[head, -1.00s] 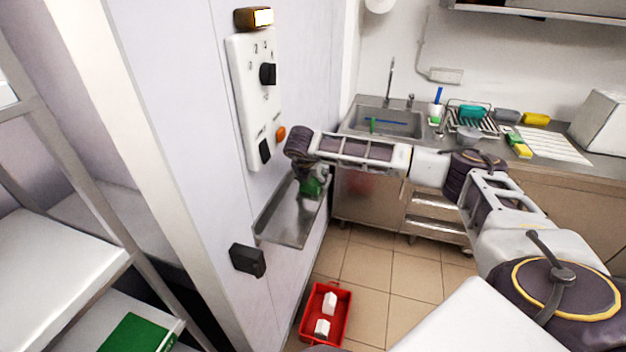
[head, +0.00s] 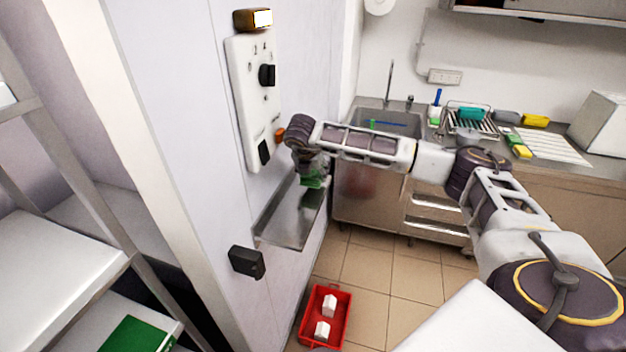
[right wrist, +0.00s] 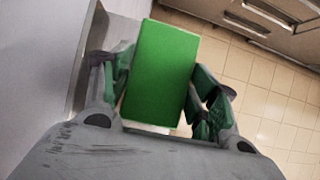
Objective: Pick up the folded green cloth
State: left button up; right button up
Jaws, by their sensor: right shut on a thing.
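The folded green cloth (right wrist: 162,72) is a flat green block between the two fingers of my right gripper (right wrist: 160,88) in the right wrist view. The fingers are shut on it from both sides. In the head view, the cloth (head: 312,182) shows as a small green patch under my right gripper (head: 313,174), partly hidden by it. It hangs just above the steel tray (head: 283,228) fixed to the pale wall panel. A faint green reflection lies in the tray below it. My left gripper is not in view.
The control panel (head: 246,110) with knobs is close left of my right wrist. A black box (head: 246,262) sits on the wall below. A red crate (head: 343,325) with white blocks stands on the floor. A sink (head: 398,122) and counter are behind; shelves (head: 60,255) stand left.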

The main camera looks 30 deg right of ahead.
aim_at(313, 172)
notch_tip(313, 172, up, 4)
jog(key=shift+f+b, duration=0.1)
jog(key=shift+b, duration=0.45)
pick_arm(q)
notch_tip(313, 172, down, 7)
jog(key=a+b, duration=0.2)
jog(key=b, duration=0.3)
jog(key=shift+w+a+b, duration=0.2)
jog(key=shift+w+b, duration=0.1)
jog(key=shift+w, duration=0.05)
pick_arm(e)
jog(key=s+d, duration=1.2)
jog(key=s, duration=0.3)
jog(key=shift+d, duration=0.3)
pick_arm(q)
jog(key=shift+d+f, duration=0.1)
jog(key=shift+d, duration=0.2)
pick_arm(e)
jog(key=o, duration=0.6)
jog(key=c, duration=0.4)
